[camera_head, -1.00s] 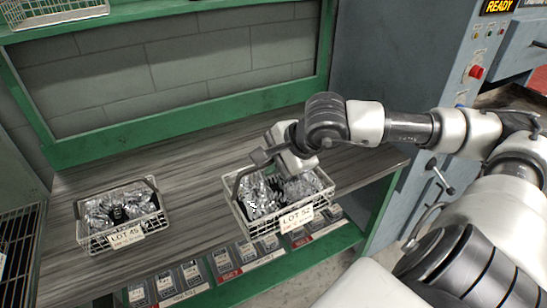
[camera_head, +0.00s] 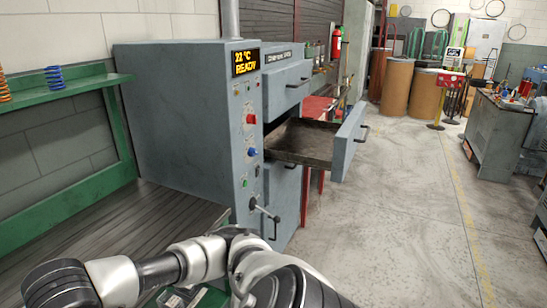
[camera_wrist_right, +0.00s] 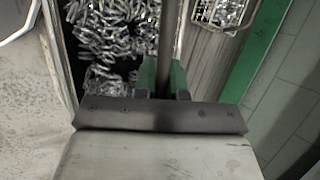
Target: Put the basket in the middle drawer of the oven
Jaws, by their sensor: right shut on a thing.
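The oven (camera_head: 185,110) is a blue-grey cabinet with a lit READY display. Its middle drawer (camera_head: 348,142) is pulled out, and the dark inside looks empty. In the right wrist view my right gripper (camera_wrist_right: 163,82) is shut on the dark handle (camera_wrist_right: 168,40) of a wire basket (camera_wrist_right: 60,60). The basket holds shiny metal pieces and is partly hidden by the gripper. In the head view my right arm (camera_head: 120,280) reaches to the lower left, and its gripper and the basket are out of that picture. My left gripper is not in view.
The top drawer (camera_head: 288,85) and bottom drawer (camera_head: 283,200) flank the open one. A lever (camera_head: 264,211) sticks out low on the oven's front. A second basket (camera_wrist_right: 222,12) shows beyond the held one. The floor (camera_head: 400,220) right of the oven is clear.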

